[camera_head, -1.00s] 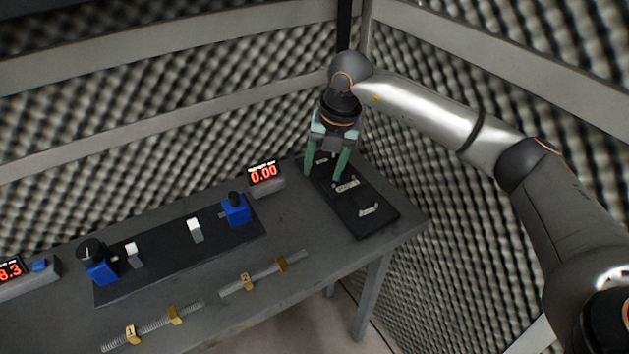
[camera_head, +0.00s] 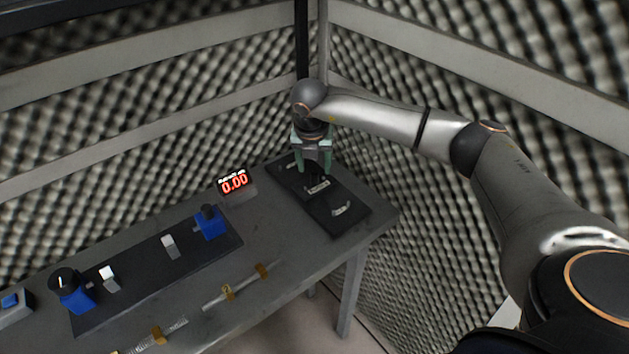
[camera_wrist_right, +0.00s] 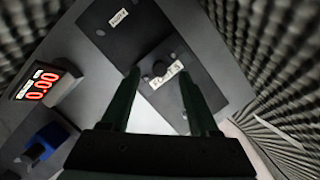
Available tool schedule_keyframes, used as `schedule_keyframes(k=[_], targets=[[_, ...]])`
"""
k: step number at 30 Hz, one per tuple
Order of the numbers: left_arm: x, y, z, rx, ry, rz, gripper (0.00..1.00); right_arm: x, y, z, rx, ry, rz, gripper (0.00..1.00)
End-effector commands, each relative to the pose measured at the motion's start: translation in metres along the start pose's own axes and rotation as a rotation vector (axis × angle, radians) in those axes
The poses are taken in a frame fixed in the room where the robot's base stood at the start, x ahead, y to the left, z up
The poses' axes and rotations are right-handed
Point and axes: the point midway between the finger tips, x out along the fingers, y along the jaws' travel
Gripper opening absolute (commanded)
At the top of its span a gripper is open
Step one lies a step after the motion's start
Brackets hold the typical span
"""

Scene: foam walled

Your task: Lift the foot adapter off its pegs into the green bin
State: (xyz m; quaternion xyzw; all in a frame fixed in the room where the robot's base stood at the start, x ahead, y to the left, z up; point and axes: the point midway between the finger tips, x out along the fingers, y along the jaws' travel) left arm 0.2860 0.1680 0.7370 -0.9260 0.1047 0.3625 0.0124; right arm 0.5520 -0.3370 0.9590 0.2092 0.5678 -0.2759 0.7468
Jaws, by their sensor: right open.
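A black board (camera_head: 325,213) with pale labels lies at the table's far right end. My right gripper (camera_head: 314,170) is open, fingers pointing down at the board's middle label (camera_head: 318,187). The fingers appear apart from the knob. The knob seems to belong to the dark adapter on its pegs, but its outline blends into the board and the pegs cannot be made out. The green bin and my left gripper are not in view.
A red-digit display (camera_head: 234,183) stands left of the board. A dark rail (camera_head: 150,275) with blue clamps (camera_head: 211,223) and white blocks (camera_head: 169,246) lies further left. Springs with brass tags (camera_head: 227,291) lie near the front edge. Foam walls close in behind and right.

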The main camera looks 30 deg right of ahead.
Motion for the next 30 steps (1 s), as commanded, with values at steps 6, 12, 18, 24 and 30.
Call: schedule_keyframes(k=[6, 12, 18, 24, 30], targets=[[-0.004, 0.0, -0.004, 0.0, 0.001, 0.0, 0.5, 0.026, -0.001, -0.001, 0.001, 0.002, -0.001, 0.62], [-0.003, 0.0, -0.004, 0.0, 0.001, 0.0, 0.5, 0.029, -0.001, -0.001, 0.001, 0.001, 0.0, 0.62], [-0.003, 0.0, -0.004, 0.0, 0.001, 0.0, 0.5, 0.028, -0.001, -0.001, 0.001, 0.001, 0.0, 0.46], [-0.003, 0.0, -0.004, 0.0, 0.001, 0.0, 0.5, 0.028, 0.0, -0.001, 0.001, 0.001, 0.0, 0.23], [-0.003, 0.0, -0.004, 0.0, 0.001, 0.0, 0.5, 0.028, -0.001, -0.001, 0.001, 0.001, 0.0, 0.01]])
